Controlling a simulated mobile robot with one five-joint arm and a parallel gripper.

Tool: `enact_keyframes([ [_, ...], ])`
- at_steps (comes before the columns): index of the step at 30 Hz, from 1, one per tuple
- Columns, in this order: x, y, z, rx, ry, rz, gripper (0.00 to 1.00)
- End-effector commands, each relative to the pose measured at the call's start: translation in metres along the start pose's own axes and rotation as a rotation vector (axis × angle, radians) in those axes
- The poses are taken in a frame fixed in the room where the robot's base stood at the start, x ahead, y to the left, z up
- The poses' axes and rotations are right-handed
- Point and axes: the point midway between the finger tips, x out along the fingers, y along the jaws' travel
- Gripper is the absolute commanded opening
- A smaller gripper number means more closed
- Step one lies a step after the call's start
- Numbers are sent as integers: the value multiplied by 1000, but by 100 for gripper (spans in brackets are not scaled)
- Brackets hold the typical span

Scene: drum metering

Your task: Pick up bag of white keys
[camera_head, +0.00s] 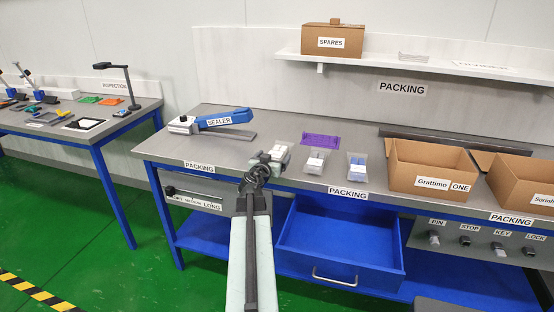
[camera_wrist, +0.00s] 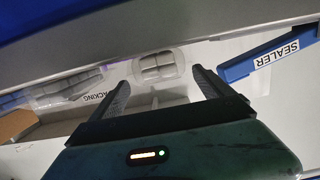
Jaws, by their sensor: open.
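The bag of white keys (camera_head: 281,151) is a small clear bag with pale blocks in it, on the grey packing bench. It is partly hidden by my gripper in the head view. In the wrist view the bag (camera_wrist: 158,64) lies just beyond and between my two fingertips. My gripper (camera_head: 264,160) is over the bench beside this bag. In the wrist view my gripper (camera_wrist: 159,80) is open, with nothing between the fingers; I cannot tell its height above the bench.
To the right lie a bag of greyish pieces (camera_head: 315,162) and a bag of blue pieces (camera_head: 357,166). A purple sheet (camera_head: 321,140) lies behind. The blue sealer (camera_head: 222,119) stands left. Cardboard boxes (camera_head: 428,172) stand right. A blue drawer (camera_head: 340,250) is open below.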

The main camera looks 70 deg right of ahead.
Motion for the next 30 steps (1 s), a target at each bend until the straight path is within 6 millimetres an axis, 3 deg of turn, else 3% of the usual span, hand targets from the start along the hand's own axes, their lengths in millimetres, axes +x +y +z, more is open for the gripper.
enact_keyframes([
  [1, 9, 2, 1, 1, 0, 4, 90],
  [7, 19, 4, 1, 1, 0, 9, 90],
  [15, 63, 0, 2, 0, -1, 11, 90],
  [21, 62, 0, 1, 1, -1, 10, 90],
  [23, 62, 0, 1, 1, -1, 10, 76],
  [27, 62, 0, 1, 1, -1, 11, 37],
  [30, 62, 1, 1, 0, -1, 11, 14],
])
